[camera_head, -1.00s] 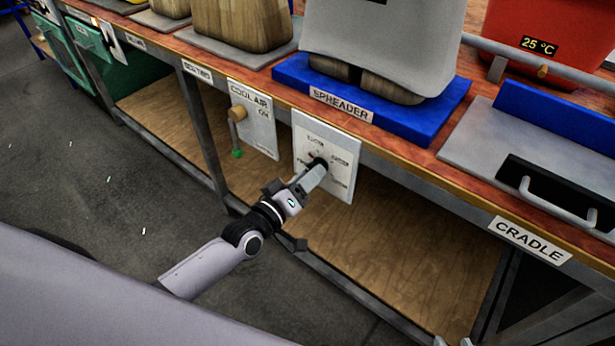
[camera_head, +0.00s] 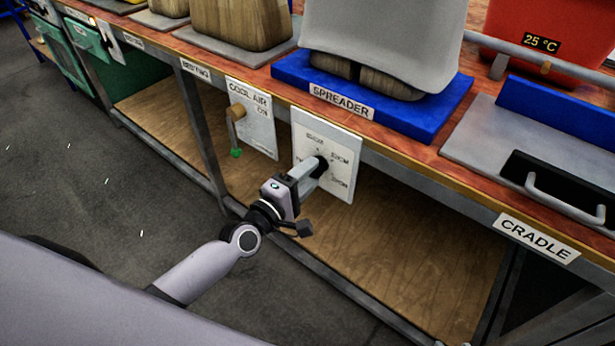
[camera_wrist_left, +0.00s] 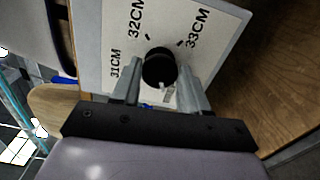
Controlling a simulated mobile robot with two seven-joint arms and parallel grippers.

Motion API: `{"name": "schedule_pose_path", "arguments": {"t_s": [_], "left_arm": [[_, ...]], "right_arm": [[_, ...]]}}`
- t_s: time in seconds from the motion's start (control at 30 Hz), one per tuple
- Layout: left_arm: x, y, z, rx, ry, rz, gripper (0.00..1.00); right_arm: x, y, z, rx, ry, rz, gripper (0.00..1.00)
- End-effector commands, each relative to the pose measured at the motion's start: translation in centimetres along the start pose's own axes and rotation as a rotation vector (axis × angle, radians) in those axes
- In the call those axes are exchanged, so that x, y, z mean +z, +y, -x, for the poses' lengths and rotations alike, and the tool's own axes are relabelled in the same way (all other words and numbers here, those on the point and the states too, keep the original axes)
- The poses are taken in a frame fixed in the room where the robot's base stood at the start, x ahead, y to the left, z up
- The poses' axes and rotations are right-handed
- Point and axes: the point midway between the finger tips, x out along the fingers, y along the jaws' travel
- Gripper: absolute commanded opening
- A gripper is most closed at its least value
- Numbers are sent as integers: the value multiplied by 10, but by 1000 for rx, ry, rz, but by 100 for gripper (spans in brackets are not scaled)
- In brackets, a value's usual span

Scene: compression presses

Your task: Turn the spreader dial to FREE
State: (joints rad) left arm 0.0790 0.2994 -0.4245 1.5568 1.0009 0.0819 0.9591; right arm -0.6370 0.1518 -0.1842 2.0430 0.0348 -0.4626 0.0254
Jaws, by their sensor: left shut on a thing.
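The spreader dial (camera_head: 321,166) is a black round knob on a white panel (camera_head: 345,188) below the bench edge, under the SPREADER label (camera_head: 341,101). My left gripper (camera_head: 316,169) is shut on the dial. In the left wrist view the dial (camera_wrist_left: 159,68) sits between the two fingertips (camera_wrist_left: 158,90), with a white mark on its lower rim. Marks 31CM, 32CM and 33CM show around it there. The FREE mark cannot be read; the marking at the dial's left in the head view is partly hidden. My right gripper is not in view.
The COOL AIR panel (camera_head: 254,117) with its lever (camera_head: 236,128) hangs just left of the dial panel. A blue base (camera_head: 440,115) stands on the bench above. The CRADLE plate (camera_head: 478,140) is at the right. The wooden lower shelf (camera_head: 400,255) is bare.

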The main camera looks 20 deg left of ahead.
Motion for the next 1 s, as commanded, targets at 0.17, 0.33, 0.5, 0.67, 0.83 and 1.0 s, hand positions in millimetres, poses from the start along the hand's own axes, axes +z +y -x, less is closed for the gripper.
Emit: {"name": "schedule_pose_path", "arguments": {"t_s": [0.17, 0.33, 0.5, 0.67, 0.83, 1.0], "left_arm": [[0, -1, 1, -3, -1, 63, 14], [0, -1, 1, -3, -1, 89, 14], [0, -1, 1, -3, -1, 97, 14], [0, -1, 1, -3, 0, 98, 14], [0, -1, 0, -3, 0, 97, 69], [0, 0, 0, -1, 0, 95, 69]], "right_arm": [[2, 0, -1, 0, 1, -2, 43], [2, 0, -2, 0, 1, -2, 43], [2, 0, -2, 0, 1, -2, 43], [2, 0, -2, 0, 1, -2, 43], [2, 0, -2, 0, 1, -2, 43], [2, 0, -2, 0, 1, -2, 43]]}}
